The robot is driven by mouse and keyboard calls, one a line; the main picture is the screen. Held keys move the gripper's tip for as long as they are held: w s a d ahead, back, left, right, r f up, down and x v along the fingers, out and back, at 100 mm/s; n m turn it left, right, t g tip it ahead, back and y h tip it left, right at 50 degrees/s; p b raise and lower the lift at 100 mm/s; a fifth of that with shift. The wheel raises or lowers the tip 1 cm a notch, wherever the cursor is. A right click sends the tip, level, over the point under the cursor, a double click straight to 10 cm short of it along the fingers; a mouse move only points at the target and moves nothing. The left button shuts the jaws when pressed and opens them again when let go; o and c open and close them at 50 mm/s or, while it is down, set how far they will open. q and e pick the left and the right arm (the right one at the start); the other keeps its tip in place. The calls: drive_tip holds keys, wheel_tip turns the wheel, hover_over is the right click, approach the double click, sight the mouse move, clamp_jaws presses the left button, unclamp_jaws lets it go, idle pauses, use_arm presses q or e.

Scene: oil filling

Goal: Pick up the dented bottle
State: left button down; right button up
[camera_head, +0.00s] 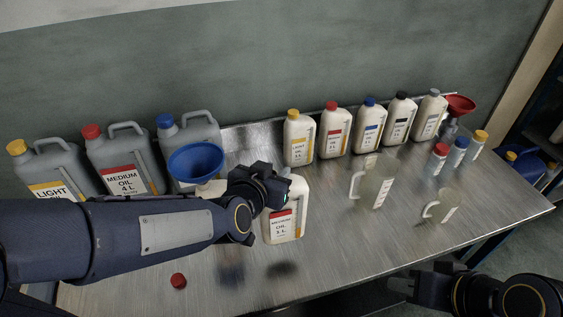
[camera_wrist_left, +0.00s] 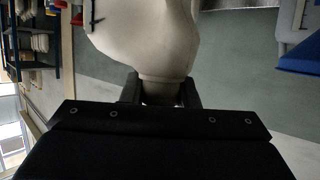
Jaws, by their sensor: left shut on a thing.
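A cream bottle with a red "Medium oil 1 L" label (camera_head: 284,228) is held by my left gripper (camera_head: 279,187) near the middle of the table. Dark shadows below suggest it is raised off the surface. In the left wrist view, the fingers are closed around the neck of the bottle (camera_wrist_left: 150,45). Its top is hidden by the gripper, and I cannot clearly make out a dent. My right gripper (camera_head: 405,284) is at the lower right, apart from everything; its jaw opening is unclear.
Several capped bottles (camera_head: 332,132) stand along the back. Grey canisters (camera_head: 122,160) and a blue funnel (camera_head: 196,160) are at left. A red cap (camera_head: 178,281) lies near the front. Clear jugs (camera_head: 376,187), small bottles (camera_head: 458,152) and a red funnel (camera_head: 460,103) are at right.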

use_arm(q)
drive_tip(key=shift+p+v, duration=1.3)
drive_tip(key=shift+v, duration=1.2)
drive_tip(key=shift+w+a, duration=0.1)
drive_tip(key=shift+a, duration=0.1)
